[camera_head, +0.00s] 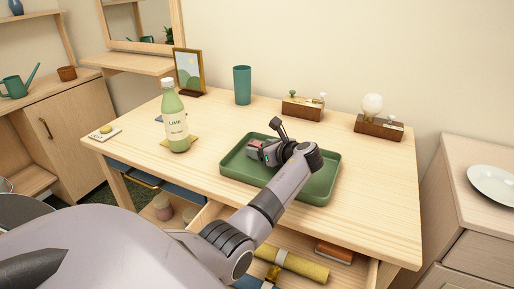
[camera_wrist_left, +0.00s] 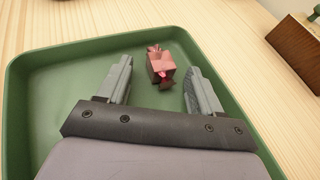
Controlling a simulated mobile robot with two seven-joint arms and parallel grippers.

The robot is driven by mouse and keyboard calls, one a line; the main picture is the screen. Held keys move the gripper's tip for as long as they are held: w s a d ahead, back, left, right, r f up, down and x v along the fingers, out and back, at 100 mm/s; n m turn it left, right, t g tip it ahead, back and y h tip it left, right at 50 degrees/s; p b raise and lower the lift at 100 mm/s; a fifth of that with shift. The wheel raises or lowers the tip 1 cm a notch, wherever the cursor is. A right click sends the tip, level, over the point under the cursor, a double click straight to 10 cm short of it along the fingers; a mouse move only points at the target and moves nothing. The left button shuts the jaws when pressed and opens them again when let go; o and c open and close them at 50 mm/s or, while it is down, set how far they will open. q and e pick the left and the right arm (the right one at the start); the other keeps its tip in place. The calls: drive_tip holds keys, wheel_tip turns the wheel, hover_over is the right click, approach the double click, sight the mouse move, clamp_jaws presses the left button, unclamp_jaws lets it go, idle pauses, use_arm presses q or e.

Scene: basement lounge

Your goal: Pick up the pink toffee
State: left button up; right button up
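The gripper is open and holds nothing. In the head view my left gripper (camera_head: 268,146) reaches down over the tray and largely hides the toffee there. The tray also fills much of the left wrist view (camera_wrist_left: 45,75). My right gripper is not in view.
The tray stands on a wooden desk (camera_head: 370,200). A lime bottle (camera_head: 175,122) and a teal cup (camera_head: 242,85) stand left and behind. Two wooden blocks with knobs (camera_head: 303,108) (camera_head: 378,126) are at the back right. An open drawer (camera_head: 300,245) is below the front edge.

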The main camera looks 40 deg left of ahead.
use_arm(q)
drive_tip(key=shift+f, duration=0.15)
clamp_jaws()
